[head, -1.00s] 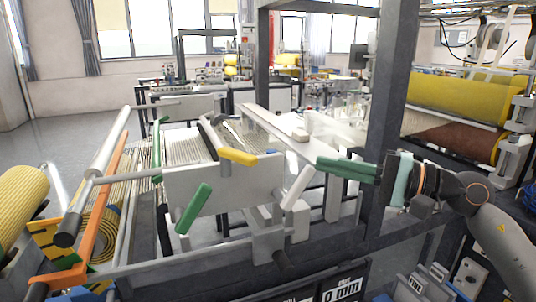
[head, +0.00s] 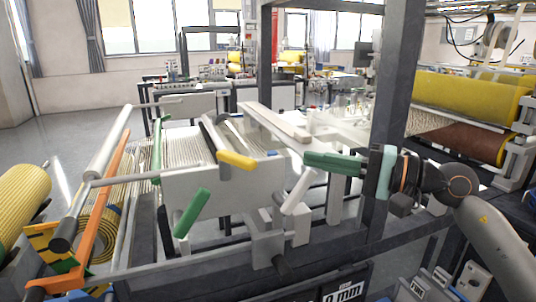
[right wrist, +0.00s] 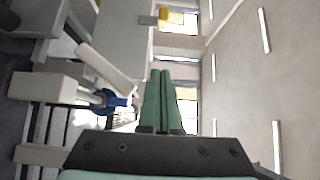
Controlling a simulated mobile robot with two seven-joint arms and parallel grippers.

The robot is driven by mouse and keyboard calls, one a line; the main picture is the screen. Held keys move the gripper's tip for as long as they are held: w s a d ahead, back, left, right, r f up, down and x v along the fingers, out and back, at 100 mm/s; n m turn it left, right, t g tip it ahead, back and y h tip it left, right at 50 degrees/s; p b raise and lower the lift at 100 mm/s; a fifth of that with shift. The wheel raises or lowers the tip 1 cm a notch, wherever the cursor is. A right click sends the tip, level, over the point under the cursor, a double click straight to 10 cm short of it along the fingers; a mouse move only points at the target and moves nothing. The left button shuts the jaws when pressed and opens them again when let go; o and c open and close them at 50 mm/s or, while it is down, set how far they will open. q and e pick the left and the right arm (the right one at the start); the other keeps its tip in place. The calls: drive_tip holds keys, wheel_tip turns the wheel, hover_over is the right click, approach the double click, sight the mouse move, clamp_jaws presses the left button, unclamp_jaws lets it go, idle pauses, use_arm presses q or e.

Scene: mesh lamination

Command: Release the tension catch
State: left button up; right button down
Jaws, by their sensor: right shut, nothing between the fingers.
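The white machine panel (head: 222,184) carries a yellow-handled lever (head: 236,160), a green-handled lever (head: 191,212) and a white-handled lever (head: 299,191). I cannot tell by look which one is the tension catch. My right gripper (head: 307,160) has green fingers, shut and empty, pointing left just above and right of the white handle's upper end. In the right wrist view, the shut fingers (right wrist: 161,74) lie right of the white handle (right wrist: 105,68), apart from it in the picture. A blue part (right wrist: 112,100) sits by that handle's lower end. The yellow handle (right wrist: 163,15) shows beyond the fingertips. My left gripper is out of view.
A dark upright post (head: 391,110) stands right behind my right gripper. A long pale beam (head: 272,122) lies above and behind the panel. An orange bar (head: 104,210) and a yellow roll (head: 20,203) are at left. A larger yellow roll (head: 460,93) is at right.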

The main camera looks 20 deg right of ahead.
use_arm(q)
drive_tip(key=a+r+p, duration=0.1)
drive_tip(key=p, duration=0.1)
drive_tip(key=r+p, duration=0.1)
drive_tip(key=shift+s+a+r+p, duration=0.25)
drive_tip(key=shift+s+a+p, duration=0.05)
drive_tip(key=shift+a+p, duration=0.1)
use_arm(e)
drive_tip(key=w+a, duration=0.1)
drive_tip(key=a, duration=0.2)
drive_tip(key=w+a, duration=0.1)
drive_tip(key=a, duration=0.1)
drive_tip(key=w+a, duration=0.1)
drive_tip(key=a, duration=0.2)
drive_tip(key=shift+a, duration=0.3)
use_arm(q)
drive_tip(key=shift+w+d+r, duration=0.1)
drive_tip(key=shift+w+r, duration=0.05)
use_arm(e)
drive_tip(key=shift+s, duration=0.1)
